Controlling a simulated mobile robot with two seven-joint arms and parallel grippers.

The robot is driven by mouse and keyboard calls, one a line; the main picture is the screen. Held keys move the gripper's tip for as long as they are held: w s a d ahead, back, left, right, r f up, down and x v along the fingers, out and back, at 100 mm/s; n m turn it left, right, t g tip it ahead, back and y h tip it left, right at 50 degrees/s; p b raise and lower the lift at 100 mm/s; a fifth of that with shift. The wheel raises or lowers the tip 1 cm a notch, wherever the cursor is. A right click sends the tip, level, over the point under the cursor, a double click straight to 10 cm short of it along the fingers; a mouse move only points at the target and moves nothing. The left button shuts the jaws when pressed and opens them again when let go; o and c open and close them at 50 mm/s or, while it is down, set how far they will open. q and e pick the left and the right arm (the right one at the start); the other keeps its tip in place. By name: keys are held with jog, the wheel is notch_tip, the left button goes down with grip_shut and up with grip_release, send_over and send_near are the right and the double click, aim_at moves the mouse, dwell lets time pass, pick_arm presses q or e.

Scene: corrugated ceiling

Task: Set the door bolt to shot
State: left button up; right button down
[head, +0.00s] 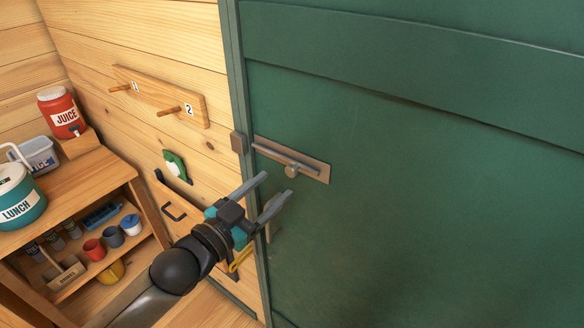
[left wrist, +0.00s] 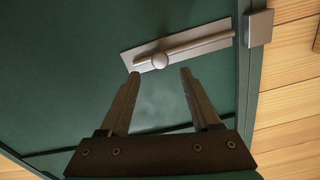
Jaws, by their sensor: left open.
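The door bolt (head: 285,155) is a metal rod with a round knob (head: 292,171) on a plate on the green door (head: 420,190). A small square keeper (head: 238,143) sits on the frame to its left. The rod's end stops just short of the keeper. My left gripper (head: 278,183) is open and empty, just below the bolt. In the left wrist view the open left gripper (left wrist: 160,73) has its fingertips below and either side of the knob (left wrist: 159,61), not closed on it. The keeper (left wrist: 259,27) shows at the right there. My right gripper is not in view.
A peg rail (head: 160,95) with two numbered pegs is on the wooden wall left of the door. A shelf unit (head: 85,195) at the left holds a juice dispenser (head: 62,112), a lunch jug (head: 18,195) and several cups. The door surface right of the bolt is clear.

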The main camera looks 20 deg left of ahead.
aim_at(289, 173)
pick_arm(q)
jog(key=shift+p+x, duration=0.3)
jog(key=shift+x, duration=3.5)
grip_shut()
